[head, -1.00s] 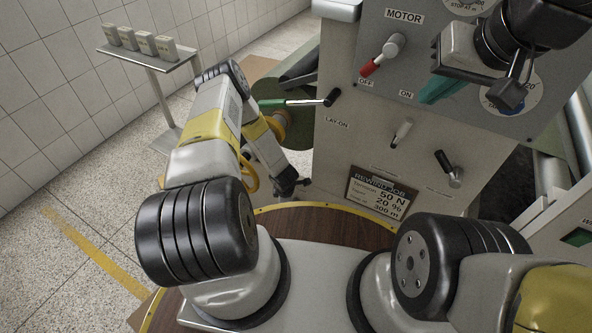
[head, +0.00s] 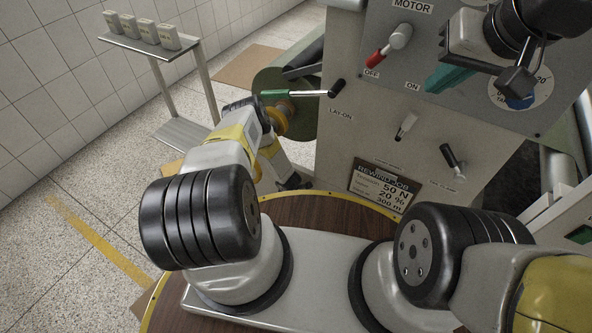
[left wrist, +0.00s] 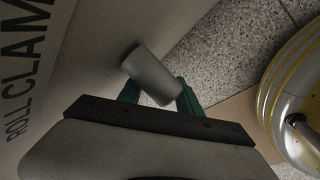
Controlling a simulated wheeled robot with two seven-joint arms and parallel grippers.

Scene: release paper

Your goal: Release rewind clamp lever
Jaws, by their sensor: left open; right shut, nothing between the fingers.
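In the left wrist view, a grey cylindrical lever handle (left wrist: 152,74) sticks out beside the panel lettered "ROLL CLAM…" (left wrist: 28,60). My left gripper (left wrist: 158,92) is open, with its two green fingers on either side of the handle's lower end. I cannot tell whether they touch it. In the head view the handle and my left fingertips are hidden behind my left arm and the machine. My right gripper (head: 450,76) is shut and empty in front of the control panel, near the "ON" label.
A shelf with several small boxes (head: 145,33) stands left. A metal disc with yellow rings (left wrist: 300,95) is close right of my left gripper.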

